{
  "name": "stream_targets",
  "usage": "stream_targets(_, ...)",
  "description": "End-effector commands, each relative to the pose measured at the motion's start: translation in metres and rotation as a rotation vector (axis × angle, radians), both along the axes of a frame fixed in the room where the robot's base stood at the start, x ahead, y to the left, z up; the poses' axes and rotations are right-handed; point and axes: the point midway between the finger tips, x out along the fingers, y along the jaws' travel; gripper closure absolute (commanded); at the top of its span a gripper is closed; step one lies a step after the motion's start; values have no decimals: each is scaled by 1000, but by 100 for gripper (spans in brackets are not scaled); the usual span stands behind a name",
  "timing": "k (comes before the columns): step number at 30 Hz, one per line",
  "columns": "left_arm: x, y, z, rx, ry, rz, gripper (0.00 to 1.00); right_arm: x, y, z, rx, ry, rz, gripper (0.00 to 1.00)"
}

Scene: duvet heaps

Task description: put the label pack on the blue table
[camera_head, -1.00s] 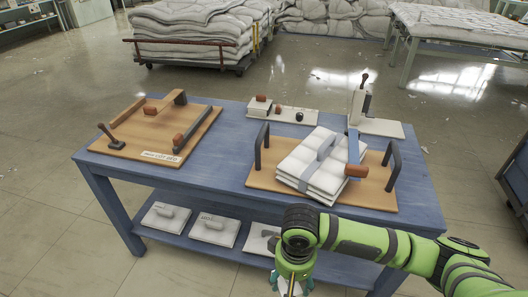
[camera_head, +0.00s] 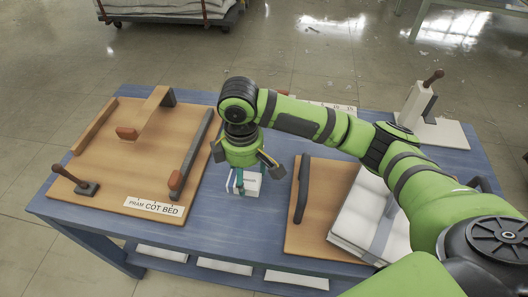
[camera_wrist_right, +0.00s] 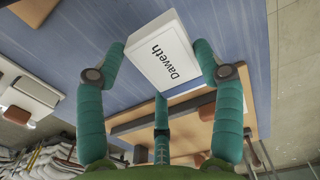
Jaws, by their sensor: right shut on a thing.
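The label pack (camera_head: 252,187) is a small white box. In the right wrist view the pack (camera_wrist_right: 162,52) shows the word "Daweth" and sits between teal fingers. My right gripper (camera_head: 244,172) is shut on it, pointing down over the blue table (camera_head: 232,225). The pack is above the bare strip between two wooden boards; whether it touches the tabletop I cannot tell. My left gripper is not in view.
The left board (camera_head: 95,185) carries rails, a lever and a "PRAM COT BED" label. The right board (camera_head: 310,235) holds a dark handle and a folded white duvet (camera_head: 350,225), partly behind my arm. A white press-like stand (camera_head: 428,125) is at the back right.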

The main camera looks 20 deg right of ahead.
Motion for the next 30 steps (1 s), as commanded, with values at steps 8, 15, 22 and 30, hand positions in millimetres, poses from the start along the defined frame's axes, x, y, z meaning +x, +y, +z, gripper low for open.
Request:
stream_targets(8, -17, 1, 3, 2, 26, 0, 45, -1, 0, -47, -3, 4, 9, 64)
stream_targets(15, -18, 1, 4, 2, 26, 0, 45, -1, 0, -68, -2, 3, 8, 64)
stream_targets(22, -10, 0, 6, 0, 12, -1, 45, -1, 0, -96, -2, 1, 7, 64)
stream_targets(30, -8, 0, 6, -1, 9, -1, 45, -1, 0, -98, -1, 0, 7, 64)
